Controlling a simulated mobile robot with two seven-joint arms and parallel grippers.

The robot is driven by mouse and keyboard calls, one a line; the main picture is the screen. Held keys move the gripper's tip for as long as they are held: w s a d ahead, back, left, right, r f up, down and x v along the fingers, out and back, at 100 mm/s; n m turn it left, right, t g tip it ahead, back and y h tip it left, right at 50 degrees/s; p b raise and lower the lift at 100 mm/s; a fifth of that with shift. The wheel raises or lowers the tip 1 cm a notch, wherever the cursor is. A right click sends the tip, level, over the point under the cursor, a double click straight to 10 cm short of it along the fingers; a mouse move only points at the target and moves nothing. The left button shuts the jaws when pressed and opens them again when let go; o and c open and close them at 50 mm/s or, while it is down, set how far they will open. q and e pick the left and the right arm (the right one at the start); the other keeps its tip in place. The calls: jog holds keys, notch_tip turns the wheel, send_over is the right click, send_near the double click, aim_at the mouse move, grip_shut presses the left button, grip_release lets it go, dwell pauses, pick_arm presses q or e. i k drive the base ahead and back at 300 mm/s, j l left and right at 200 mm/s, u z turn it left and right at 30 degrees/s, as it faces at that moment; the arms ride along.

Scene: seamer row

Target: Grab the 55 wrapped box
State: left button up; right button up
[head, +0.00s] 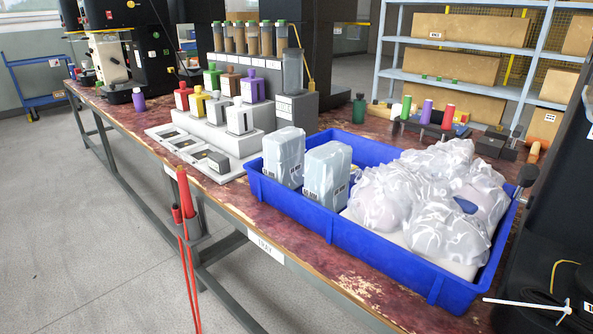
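Two wrapped boxes stand upright in the left part of a blue tray (330,232). The left wrapped box (284,157) and the right wrapped box (327,173) are pale blue-white blocks in clear wrap, side by side with a narrow gap. Each has a small printed label on its lower part, too small to read, so I cannot tell which is the 55 box. Neither of my grippers is in view.
White bagged bundles (433,195) fill the tray's right part. A tiered stand with colored bottles (240,118) is close behind the boxes on the left. Colored spools (426,112) and dark blocks lie behind the tray. The worn red table (290,235) has a bare front strip.

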aim_at(284, 149)
jog(key=i+j, duration=0.6)
jog(key=j, duration=0.25)
jog(key=i+j+z, duration=0.15)
jog(key=z, duration=0.2)
jog(key=i+j+z, duration=0.1)
jog(key=j+z, duration=0.6)
jog(key=i+l, duration=0.05)
